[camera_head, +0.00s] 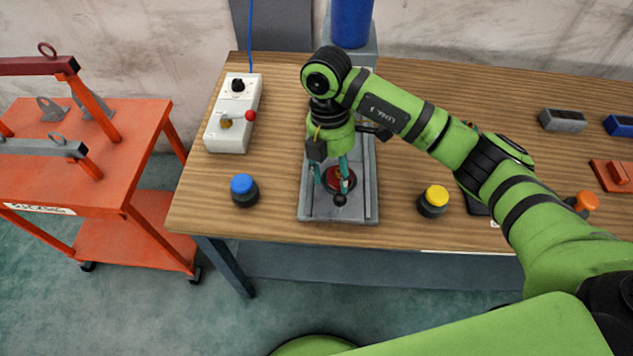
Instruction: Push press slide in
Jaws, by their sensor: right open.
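The press slide (345,178) is a dark red round piece with a black ball knob at its front, on the grey rail base (309,206) of the press. The blue press body (351,22) stands at the back of the table. My right gripper (332,179) reaches down over the slide from above, its fingers apart on either side near the knob. I cannot tell whether the fingers touch it. The gripper and wrist hide much of the rail behind the slide. My left gripper is not in view.
A white control box (228,135) with knobs stands to the left. A blue button (243,187) and a yellow button (434,199) flank the base. An orange cart (95,185) is at the far left. Grey, blue and red blocks lie at the right.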

